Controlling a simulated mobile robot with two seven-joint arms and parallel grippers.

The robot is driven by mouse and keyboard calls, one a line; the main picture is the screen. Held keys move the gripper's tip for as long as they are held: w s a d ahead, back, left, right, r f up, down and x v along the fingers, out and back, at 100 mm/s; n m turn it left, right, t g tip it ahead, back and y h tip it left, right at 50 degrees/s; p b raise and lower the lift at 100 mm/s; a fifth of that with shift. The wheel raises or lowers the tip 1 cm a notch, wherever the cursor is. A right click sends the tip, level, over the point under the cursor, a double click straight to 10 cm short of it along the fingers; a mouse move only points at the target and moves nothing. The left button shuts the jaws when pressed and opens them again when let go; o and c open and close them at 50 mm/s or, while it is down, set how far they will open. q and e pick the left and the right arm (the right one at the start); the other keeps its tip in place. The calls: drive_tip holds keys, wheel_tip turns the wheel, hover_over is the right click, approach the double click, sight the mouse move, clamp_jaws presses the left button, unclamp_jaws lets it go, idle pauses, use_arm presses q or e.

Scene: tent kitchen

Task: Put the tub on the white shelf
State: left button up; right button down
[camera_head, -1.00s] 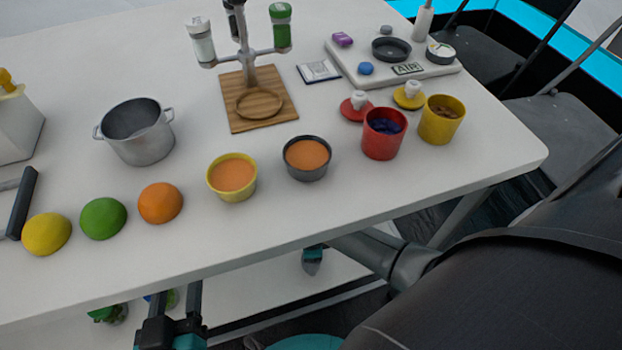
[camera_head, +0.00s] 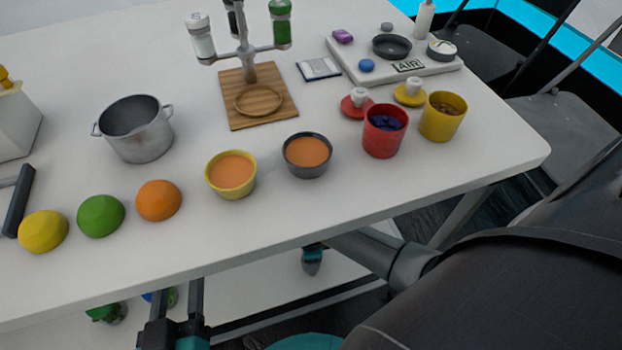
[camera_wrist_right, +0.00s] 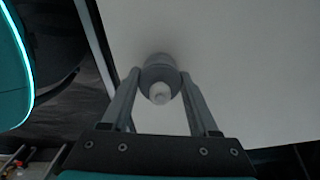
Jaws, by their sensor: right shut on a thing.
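My right gripper (camera_wrist_right: 160,80) shows in the right wrist view, its two fingers shut on a small grey round tub (camera_wrist_right: 158,62) with a white knob-like end. A broad white surface lies behind it; I cannot tell whether the tub touches it. In the head view the table edge hides most of that hand. A white lower shelf (camera_head: 255,294) shows under the table. My left gripper (camera_head: 177,298) is at the bottom of the head view, its fingers apart and nothing seen between them.
The white table (camera_head: 330,215) carries a pot (camera_head: 140,140), two bowls of orange food, a red container (camera_head: 384,137) and a yellow container (camera_head: 441,123). Green items (camera_head: 107,312) show below the table edge at lower left. Dark chairs stand at the right.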

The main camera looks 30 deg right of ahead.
drive_tip(key=shift+f, duration=0.3)
drive_tip(key=shift+c, duration=0.3)
unclamp_jaws()
